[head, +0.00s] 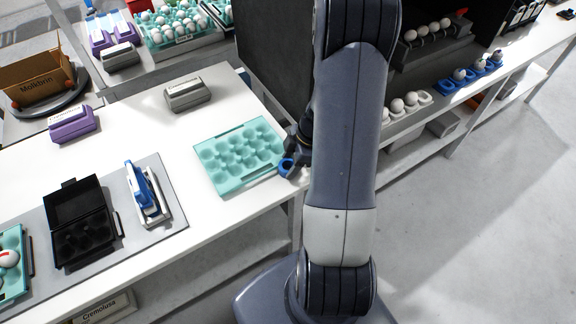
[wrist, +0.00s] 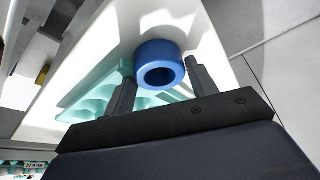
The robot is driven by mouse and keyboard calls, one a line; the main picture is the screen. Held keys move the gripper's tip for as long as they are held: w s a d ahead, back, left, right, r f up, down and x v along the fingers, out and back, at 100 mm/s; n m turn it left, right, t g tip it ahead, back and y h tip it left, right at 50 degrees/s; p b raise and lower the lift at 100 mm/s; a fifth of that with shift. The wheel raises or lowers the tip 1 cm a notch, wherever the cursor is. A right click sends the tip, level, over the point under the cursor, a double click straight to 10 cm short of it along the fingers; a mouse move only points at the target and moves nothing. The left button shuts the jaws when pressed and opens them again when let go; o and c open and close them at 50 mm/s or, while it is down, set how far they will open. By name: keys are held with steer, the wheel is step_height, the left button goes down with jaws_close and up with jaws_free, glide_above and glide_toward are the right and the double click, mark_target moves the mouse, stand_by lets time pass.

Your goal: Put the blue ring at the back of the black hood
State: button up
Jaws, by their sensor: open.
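The blue ring (head: 287,166) is at the right end of the turquoise egg tray (head: 222,184), near the table's edge. In the wrist view the blue ring (wrist: 151,50) appears between and just beyond the two dark fingers, with its hole facing the camera. My gripper (wrist: 160,85) is open, a finger on each side of the ring; I cannot tell whether either touches it. In the head view my gripper (head: 297,160) is partly hidden by my arm. The black hood (head: 270,45) stands behind; my arm covers part of it, and its dark interior shows at right.
A black egg box (head: 80,190) and a blue-handled device (head: 146,194) are on the grey mat at left. A grey carton (head: 188,94) is near the back. White eggs in holders (head: 407,104) and blue cups (head: 470,76) line the right shelf. The white table's middle is clear.

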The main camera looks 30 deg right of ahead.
steer(key=shift+c, duration=0.2)
steer(key=c, duration=0.7)
steer(key=shift+o, duration=0.2)
